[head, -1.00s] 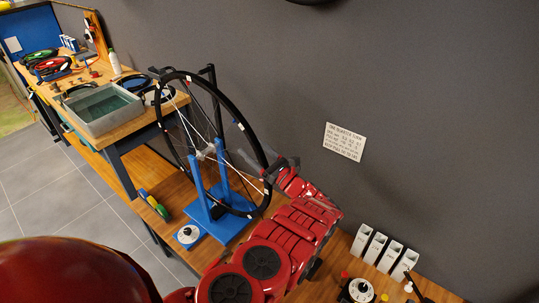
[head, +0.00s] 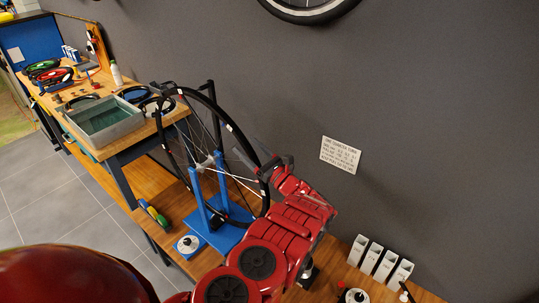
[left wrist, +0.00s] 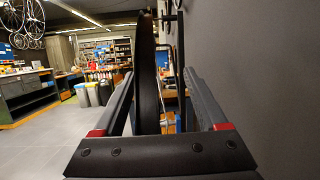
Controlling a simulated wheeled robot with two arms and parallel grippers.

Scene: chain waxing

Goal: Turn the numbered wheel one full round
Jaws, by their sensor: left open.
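The wheel (head: 246,139), with a black tyre, pale marks on its rim and light spokes, stands upright in a blue stand (head: 227,236) on the wooden bench. Numbers on it are too small to read. My left gripper (head: 262,156) is at the wheel's right side, with its fingers pointing toward the rim. In the left wrist view, my left gripper (left wrist: 158,77) is open, and the tyre (left wrist: 147,85) runs upright between its two fingers, nearer the left one. I cannot tell whether either finger touches it. My right gripper is not in view.
A grey wall with a white sign (head: 341,155) is close behind the wheel. White boxes (head: 376,258) stand on the bench at right. A small white dial (head: 188,244) sits beside the stand. A grey tub (head: 105,128) is on the far bench.

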